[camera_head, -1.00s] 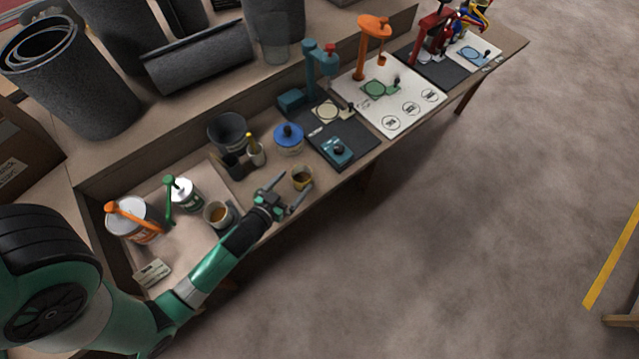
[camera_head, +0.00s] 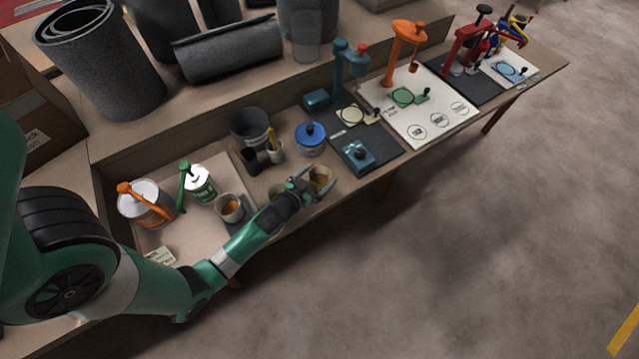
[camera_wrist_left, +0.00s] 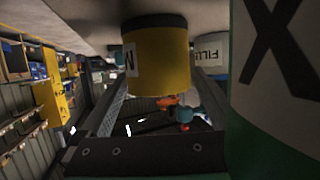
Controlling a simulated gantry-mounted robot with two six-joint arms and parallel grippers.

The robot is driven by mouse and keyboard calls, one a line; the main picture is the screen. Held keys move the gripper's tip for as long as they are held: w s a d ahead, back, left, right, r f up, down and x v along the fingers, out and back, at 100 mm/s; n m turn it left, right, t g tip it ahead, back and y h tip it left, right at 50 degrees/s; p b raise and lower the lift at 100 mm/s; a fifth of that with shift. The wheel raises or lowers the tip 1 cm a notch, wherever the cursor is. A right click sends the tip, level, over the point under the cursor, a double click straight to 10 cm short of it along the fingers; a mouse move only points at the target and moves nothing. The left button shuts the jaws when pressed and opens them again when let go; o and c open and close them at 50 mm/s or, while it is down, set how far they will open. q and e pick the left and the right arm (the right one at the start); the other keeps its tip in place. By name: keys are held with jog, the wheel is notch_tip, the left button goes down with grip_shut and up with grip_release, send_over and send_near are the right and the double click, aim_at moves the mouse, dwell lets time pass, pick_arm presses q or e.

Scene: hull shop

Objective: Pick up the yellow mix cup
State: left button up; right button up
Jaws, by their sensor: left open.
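The yellow mix cup (camera_head: 321,178) stands near the front edge of the bench, with dark yellow contents. In the left wrist view the yellow cup (camera_wrist_left: 160,62) fills the upper middle, a dark band at its end and part of a white label showing. My left gripper (camera_head: 314,184) is open, its fingers reaching around the cup from the left in the head view. I cannot tell whether they touch it. My right gripper is not in view.
A blue-lidded pot (camera_head: 310,139) and a teal block (camera_head: 358,155) stand beyond the mix cup. Bare floor lies in front.

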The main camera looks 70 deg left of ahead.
aim_at(326, 169)
pick_arm(q)
jog(key=b+x, duration=0.1)
jog(key=x, duration=0.2)
jog(key=shift+w+a, duration=0.15)
jog(key=shift+w, duration=0.15)
jog(key=shift+s, duration=0.1)
jog(key=c, duration=1.1)
jog(key=shift+r, duration=0.15)
jog(key=shift+c, duration=0.2)
jog(key=shift+r+p, duration=0.25)
jog(key=shift+p, duration=0.15)
jog(key=r+p, duration=0.3)
jog(key=shift+s+d+r, duration=0.15)
jog(key=shift+d+r, duration=0.05)
jog(key=shift+r, duration=0.1)
jog(key=r+p+v, duration=0.1)
jog(key=p+v, duration=0.1)
jog(key=v, duration=0.5)
jog(key=w+r+p+v, duration=0.1)
jog(key=r+v, duration=0.1)
jog(key=v, duration=0.6)
jog(key=shift+d+r+p, duration=0.3)
jog(key=shift+p, duration=0.05)
